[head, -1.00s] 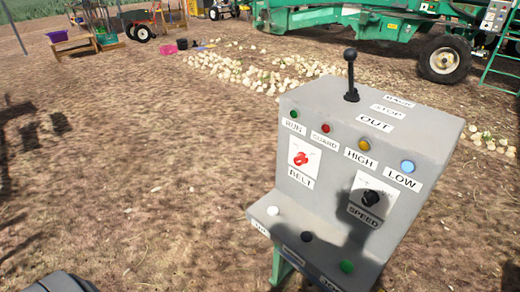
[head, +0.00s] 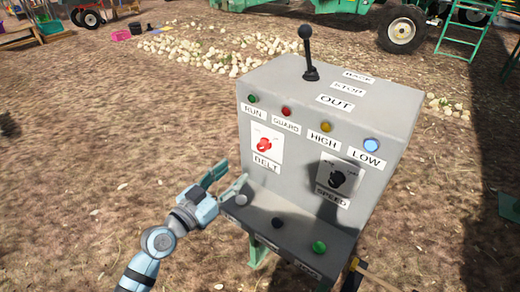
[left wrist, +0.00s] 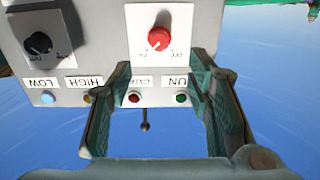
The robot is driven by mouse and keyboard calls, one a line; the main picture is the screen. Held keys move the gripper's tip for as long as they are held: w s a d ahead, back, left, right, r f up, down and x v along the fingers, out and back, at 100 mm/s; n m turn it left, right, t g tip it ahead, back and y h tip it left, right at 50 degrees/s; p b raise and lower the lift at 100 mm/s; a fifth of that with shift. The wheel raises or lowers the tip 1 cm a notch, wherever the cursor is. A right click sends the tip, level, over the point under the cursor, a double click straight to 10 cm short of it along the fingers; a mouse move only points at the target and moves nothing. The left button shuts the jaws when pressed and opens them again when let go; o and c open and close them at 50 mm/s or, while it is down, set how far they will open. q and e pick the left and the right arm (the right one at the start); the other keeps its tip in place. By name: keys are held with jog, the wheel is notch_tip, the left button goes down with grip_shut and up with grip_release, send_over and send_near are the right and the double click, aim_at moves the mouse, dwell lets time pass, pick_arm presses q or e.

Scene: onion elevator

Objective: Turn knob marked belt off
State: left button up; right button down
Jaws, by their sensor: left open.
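The red belt knob (head: 264,145) sits on a white plate above the BELT label (head: 266,166), on the sloped front of a grey control box (head: 345,85). My left gripper (head: 233,174) is open and empty, low and to the left of the knob, apart from it. In the left wrist view the box appears upside down. There the red knob (left wrist: 159,38) shows just beyond the gap between the open fingers, with small on and off marks on its plate. I cannot clearly tell which mark the knob points to. My right gripper is not seen.
A black speed knob (head: 337,180) is right of the belt knob. Coloured lamps line the upper edge, and a black lever (head: 307,50) stands on top. White (head: 241,198), black (head: 277,223) and green (head: 319,247) buttons are on the lower ledge. Open dirt lies left.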

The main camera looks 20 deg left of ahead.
aim_at(260, 150)
pick_arm(q)
jog(key=x, duration=1.2)
jog(key=shift+w+d, duration=0.1)
jog(key=shift+w, duration=0.2)
jog(key=shift+c, duration=0.2)
grip_shut()
